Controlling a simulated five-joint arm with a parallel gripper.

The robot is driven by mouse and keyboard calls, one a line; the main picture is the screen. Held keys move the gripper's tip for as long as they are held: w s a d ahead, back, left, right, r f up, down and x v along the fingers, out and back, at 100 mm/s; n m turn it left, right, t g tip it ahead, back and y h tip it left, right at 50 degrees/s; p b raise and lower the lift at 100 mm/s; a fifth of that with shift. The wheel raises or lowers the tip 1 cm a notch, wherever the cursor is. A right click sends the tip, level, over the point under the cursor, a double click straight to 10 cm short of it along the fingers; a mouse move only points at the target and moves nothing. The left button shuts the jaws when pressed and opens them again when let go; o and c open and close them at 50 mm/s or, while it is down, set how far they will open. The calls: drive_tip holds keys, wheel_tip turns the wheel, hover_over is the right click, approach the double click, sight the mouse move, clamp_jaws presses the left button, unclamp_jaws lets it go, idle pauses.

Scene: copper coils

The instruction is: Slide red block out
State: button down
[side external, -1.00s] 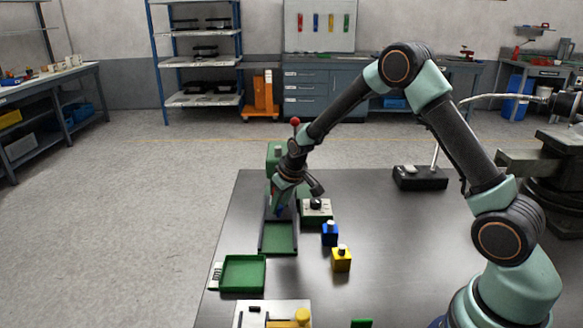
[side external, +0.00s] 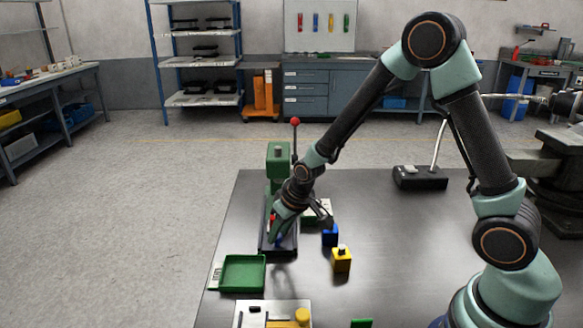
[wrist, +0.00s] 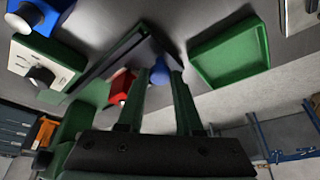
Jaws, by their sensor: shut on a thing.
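A small red patch (side external: 271,217) shows beside my gripper in the side view. My gripper (wrist: 160,76) is low over this tray. Its two green fingers are shut on a small rounded blue piece (wrist: 159,74) between the tips. The piece's lower part is hidden, and I cannot tell whether it touches the red block.
A green press-like stand (side external: 278,160) with a red-balled lever is behind the tray. A blue block (side external: 330,236) and a yellow block (side external: 341,261) stand to the right. A green tray (side external: 242,272) lies front left.

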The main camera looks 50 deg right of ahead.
drive_tip(key=shift+s+a, duration=0.25)
drive_tip(key=c, duration=0.6)
unclamp_jaws()
drive_tip(key=shift+w, duration=0.1)
drive_tip(key=shift+s+d+r, duration=0.1)
drive_tip(key=shift+s+r, duration=0.1)
drive_tip(key=shift+r, duration=0.4)
drive_tip(key=v, duration=1)
drive_tip(key=shift+s+r, duration=0.2)
drive_tip(key=shift+r, duration=0.15)
drive_tip(key=s+d+r+t, duration=0.1)
drive_tip(key=s+d+r, duration=0.1)
drive_tip(key=s+r, duration=0.7)
drive_tip(key=shift+s+d+r, duration=0.2)
drive_tip(key=shift+s+r, duration=0.15)
drive_tip(key=shift+s, duration=0.9)
